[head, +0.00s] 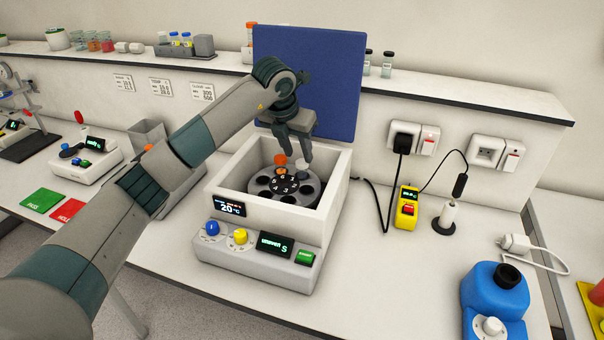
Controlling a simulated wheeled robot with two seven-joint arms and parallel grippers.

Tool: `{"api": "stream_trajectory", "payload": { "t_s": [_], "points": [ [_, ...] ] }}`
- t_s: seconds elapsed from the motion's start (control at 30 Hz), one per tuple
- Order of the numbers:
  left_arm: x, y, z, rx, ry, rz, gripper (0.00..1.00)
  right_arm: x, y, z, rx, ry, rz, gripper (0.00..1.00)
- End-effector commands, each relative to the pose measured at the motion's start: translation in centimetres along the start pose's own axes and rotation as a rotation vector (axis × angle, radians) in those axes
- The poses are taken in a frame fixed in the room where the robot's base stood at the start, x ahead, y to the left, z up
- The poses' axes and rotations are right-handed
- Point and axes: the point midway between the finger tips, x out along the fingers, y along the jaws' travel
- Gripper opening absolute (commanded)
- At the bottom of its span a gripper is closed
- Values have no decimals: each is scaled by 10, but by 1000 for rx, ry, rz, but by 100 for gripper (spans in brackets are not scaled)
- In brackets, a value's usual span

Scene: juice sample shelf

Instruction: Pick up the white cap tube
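The centrifuge (262,238) stands open on the bench, with its blue lid (335,75) raised behind it. Its dark rotor (284,197) has numbered holes. At the rotor's back, an orange cap (281,160) shows, with a small pale cap (301,164) to its right that looks like the white cap tube. My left gripper (294,156) points down over the back of the rotor, its two fingers apart. The fingertips are close to these caps, and I cannot tell whether they touch. The tube bodies are hidden in the rotor. My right gripper is out of view.
The bowl walls and raised lid surround the gripper closely. A grey bin (149,138) is at left. The back shelf (470,89) holds racks and vials.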

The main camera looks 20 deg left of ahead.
Motion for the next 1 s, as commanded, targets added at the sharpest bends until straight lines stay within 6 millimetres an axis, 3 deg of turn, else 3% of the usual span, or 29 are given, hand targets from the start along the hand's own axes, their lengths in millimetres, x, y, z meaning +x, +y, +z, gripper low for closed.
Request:
{"api": "stream_trajectory", "payload": {
  "t_s": [0.47, 0.7, 1.0],
  "points": [
    [6, -1, 1, -2, 1, 0, 37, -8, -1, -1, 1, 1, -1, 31],
    [29, -4, 0, -1, 3, -1, 37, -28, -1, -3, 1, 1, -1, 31],
    [52, -3, -1, 0, 0, 1, 37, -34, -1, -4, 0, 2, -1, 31]
  ]
}}
